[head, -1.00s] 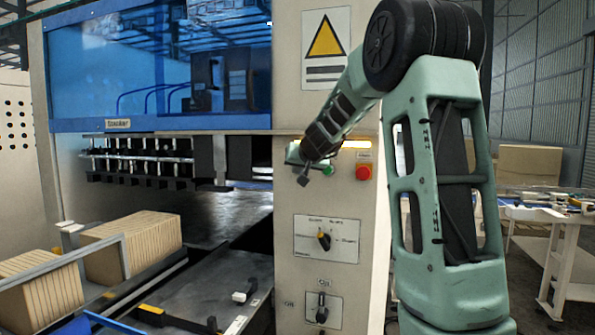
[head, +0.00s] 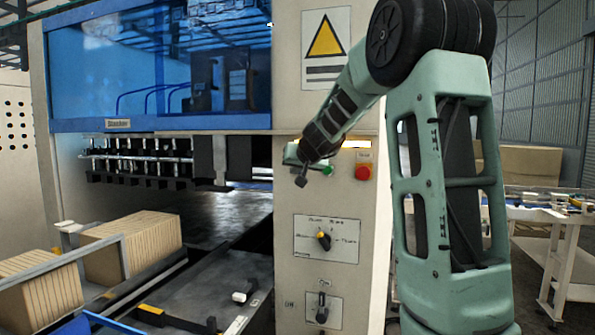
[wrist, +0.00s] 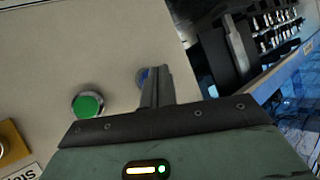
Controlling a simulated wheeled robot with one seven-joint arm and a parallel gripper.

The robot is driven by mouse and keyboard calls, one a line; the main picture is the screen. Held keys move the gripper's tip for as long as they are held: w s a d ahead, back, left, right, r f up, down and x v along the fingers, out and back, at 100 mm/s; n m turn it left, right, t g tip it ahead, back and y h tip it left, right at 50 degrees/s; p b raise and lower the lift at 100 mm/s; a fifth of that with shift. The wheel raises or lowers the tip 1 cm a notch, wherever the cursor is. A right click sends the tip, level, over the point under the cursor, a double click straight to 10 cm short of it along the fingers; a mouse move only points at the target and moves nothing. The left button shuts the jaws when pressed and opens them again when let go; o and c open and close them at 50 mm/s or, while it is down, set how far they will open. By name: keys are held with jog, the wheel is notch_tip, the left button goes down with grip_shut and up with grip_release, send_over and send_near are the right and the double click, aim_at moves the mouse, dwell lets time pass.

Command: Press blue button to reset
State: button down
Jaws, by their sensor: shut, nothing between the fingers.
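The blue button (wrist: 142,76) shows in the wrist view on the beige panel, partly hidden behind my gripper's fingers. My gripper (wrist: 158,72) is shut and empty, with its fingertips overlapping the right side of the button in that view. I cannot tell whether they touch it. In the head view my gripper (head: 301,180) is at the upper part of the machine's control panel (head: 330,265), and the blue button is hidden there.
A green button (wrist: 88,104) sits left of the blue one in the wrist view. A red button (head: 362,173) is right of my gripper in the head view. A rotary selector (head: 323,240) and a lower switch (head: 322,308) are below. Stacked cartons (head: 130,245) stand at left.

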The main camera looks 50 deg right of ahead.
jog(key=shift+a, duration=0.15)
jog(key=a, duration=0.1)
jog(key=s+a, duration=0.1)
jog(key=a, duration=0.1)
jog(key=s+a, duration=0.1)
jog(key=shift+a, duration=0.2)
jog(key=shift+w+a, duration=0.1)
dwell(0.8)
jog(key=s+a+f+n+g+y+b, duration=0.1)
jog(key=a+f+n+y+b, duration=0.15)
jog(key=a+f, duration=0.6)
jog(key=s+a+f+n+g+y+b, duration=0.1)
jog(key=a+f+n+g+y, duration=0.15)
jog(key=a, duration=1.15)
jog(key=s+a+f+n+y+b, duration=0.1)
jog(key=a+f+n+y, duration=0.35)
jog(key=a, duration=0.75)
jog(key=s+a+f+n+g+b, duration=0.3)
jog(key=s+a+f+g, duration=0.1)
jog(key=s+a+f, duration=0.65)
jog(key=s+a+f+n+g+h+b, duration=0.1)
jog(key=s+f+n, duration=0.1)
jog(key=s, duration=0.5)
jog(key=s+a+f+n+g+h+b, duration=0.1)
jog(key=s+f, duration=0.3)
jog(key=s, duration=0.4)
jog(key=shift+s+f+n+g+h, duration=0.35)
jog(key=shift+f+n+g, duration=0.1)
jog(key=shift+g, duration=0.2)
